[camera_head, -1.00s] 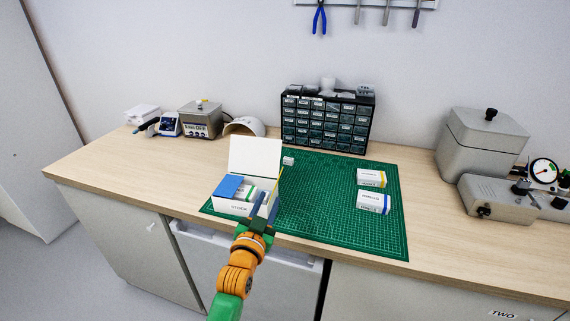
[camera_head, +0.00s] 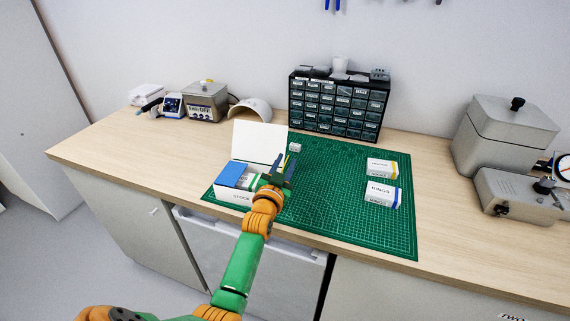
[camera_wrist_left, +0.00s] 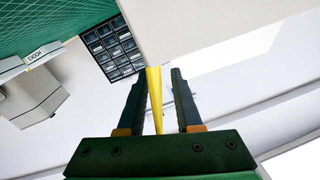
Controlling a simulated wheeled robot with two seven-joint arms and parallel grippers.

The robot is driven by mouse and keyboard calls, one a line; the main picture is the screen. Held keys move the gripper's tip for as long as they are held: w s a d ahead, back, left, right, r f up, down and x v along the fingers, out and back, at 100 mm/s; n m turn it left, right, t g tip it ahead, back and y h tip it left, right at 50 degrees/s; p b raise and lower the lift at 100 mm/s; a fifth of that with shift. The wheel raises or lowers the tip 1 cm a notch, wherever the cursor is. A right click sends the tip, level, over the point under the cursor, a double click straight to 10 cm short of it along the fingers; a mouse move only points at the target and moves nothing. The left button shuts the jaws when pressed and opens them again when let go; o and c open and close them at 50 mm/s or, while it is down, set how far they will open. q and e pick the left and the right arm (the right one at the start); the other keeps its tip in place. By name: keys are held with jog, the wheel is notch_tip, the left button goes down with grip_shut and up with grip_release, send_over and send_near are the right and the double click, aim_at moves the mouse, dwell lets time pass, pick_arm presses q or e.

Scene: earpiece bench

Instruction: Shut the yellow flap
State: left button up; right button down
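The yellow flap (camera_head: 286,160) shows as a thin strip, seen nearly edge-on, at the right side of a white box (camera_head: 235,196). In the left wrist view it is a narrow yellow strip (camera_wrist_left: 155,95) between my fingers. My left gripper (camera_head: 284,167) is at the box's right side, by the flap. In the wrist view its fingers (camera_wrist_left: 158,80) stand apart, with a visible gap between the strip and the right finger. I cannot tell whether the left finger touches it. The gripper hides the flap's lower part. My right gripper is not in view.
Two white cartons (camera_head: 382,194) lie on the right of the green mat (camera_head: 335,210). A drawer cabinet (camera_head: 338,105) stands behind. The mat's middle is clear.

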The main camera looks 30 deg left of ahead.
pick_arm(q)
jog(key=shift+s+r, duration=0.1)
jog(key=shift+c, duration=0.9)
grip_shut()
dwell(0.4)
